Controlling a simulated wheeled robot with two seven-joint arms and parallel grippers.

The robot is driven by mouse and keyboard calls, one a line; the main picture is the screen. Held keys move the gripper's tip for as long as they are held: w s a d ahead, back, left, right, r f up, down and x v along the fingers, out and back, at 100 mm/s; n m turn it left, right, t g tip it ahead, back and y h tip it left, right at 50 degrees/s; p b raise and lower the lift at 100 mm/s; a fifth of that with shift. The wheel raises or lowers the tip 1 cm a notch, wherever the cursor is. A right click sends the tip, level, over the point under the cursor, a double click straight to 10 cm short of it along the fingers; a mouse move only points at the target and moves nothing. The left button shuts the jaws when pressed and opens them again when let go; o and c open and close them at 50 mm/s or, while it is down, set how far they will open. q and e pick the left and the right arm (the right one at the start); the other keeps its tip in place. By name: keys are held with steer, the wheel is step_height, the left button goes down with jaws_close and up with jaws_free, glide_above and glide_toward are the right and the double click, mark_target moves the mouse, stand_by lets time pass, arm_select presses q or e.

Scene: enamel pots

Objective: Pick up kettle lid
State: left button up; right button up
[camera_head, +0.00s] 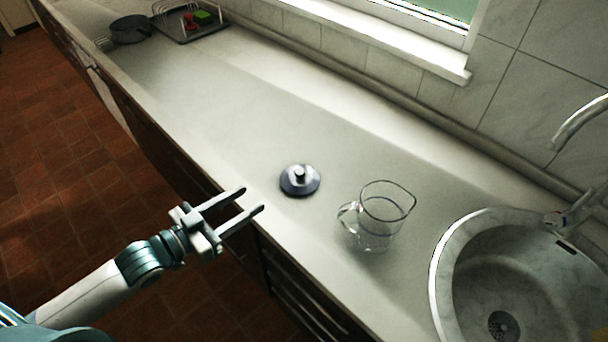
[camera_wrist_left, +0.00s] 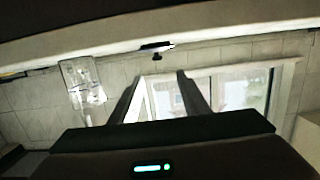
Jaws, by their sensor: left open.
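In the left wrist view the picture is upside down; the lid (camera_wrist_left: 156,46) shows small and edge-on beyond the two spread fingers (camera_wrist_left: 161,90). My right gripper is not in view.
The clear glass jug (camera_head: 376,222) stands right of the lid; it also shows in the left wrist view (camera_wrist_left: 82,80). A round sink (camera_head: 445,262) with a tap (camera_head: 580,120) is at the right. A dark pot (camera_head: 130,30) and a dish rack stand far left. The counter between is clear.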

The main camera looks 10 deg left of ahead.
mark_target(284, 189)
arm_select(q)
steer(key=shift+s, duration=0.1)
steer(key=p+x, duration=0.3)
steer(key=x, duration=0.8)
steer(key=shift+w+r, duration=0.1)
steer(key=shift+w, duration=0.15)
steer(key=shift+w+d, duration=0.25)
steer(key=shift+p, duration=0.3)
